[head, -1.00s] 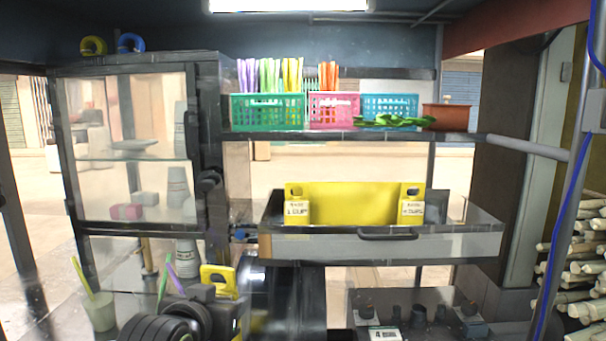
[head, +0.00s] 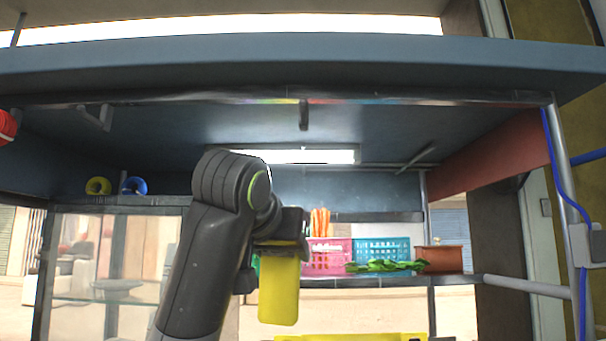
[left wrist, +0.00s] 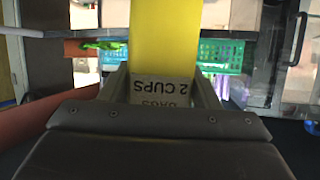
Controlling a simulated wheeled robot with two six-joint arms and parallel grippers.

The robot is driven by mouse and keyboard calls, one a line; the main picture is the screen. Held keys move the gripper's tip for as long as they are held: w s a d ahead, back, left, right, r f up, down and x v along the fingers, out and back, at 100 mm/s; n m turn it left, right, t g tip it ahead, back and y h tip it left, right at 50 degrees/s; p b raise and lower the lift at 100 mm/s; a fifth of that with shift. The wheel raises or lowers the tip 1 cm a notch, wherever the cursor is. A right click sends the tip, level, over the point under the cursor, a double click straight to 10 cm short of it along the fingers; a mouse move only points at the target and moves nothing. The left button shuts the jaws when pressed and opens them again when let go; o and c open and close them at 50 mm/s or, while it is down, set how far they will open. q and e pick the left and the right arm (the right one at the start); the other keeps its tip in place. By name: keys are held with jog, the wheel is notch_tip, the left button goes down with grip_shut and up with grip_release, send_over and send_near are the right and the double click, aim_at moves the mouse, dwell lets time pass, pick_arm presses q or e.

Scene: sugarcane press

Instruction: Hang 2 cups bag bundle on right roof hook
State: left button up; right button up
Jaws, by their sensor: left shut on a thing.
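My left gripper (head: 282,247) is shut on a yellow bag bundle (head: 279,293), which hangs down from the jaws under the roof in the head view. A dark peg (head: 303,115) hangs from the middle of the roof's front edge, above and slightly right of the gripper, well apart from the bundle. A bracket-like piece (head: 97,117) is under the roof at the left. I cannot tell their hook shapes clearly. My right gripper is out of view.
The shelf behind holds a pink basket (head: 326,258), a teal basket (head: 383,249), green leaves (head: 385,266) and a brown pot (head: 439,259). A glass cabinet (head: 105,260) stands left. A pole with blue cable (head: 570,205) stands right. Space under the roof right of my arm looks clear.

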pick_arm(q)
jog(key=s+d+r+b, duration=0.1)
jog(key=s+d+r, duration=0.1)
jog(key=s+r, duration=0.6)
jog(key=s+d+r, duration=0.2)
jog(key=s+r, duration=0.5)
jog(key=r, duration=0.2)
jog(key=w+f+p, duration=0.1)
jog(key=w+p, duration=0.9)
jog(key=p, duration=0.1)
jog(key=shift+w+a+f+h+p, duration=0.2)
jog(key=shift+w+f+h+p, duration=0.05)
jog(key=shift+w+h+p, duration=0.1)
dwell(0.8)
jog(key=o, duration=1)
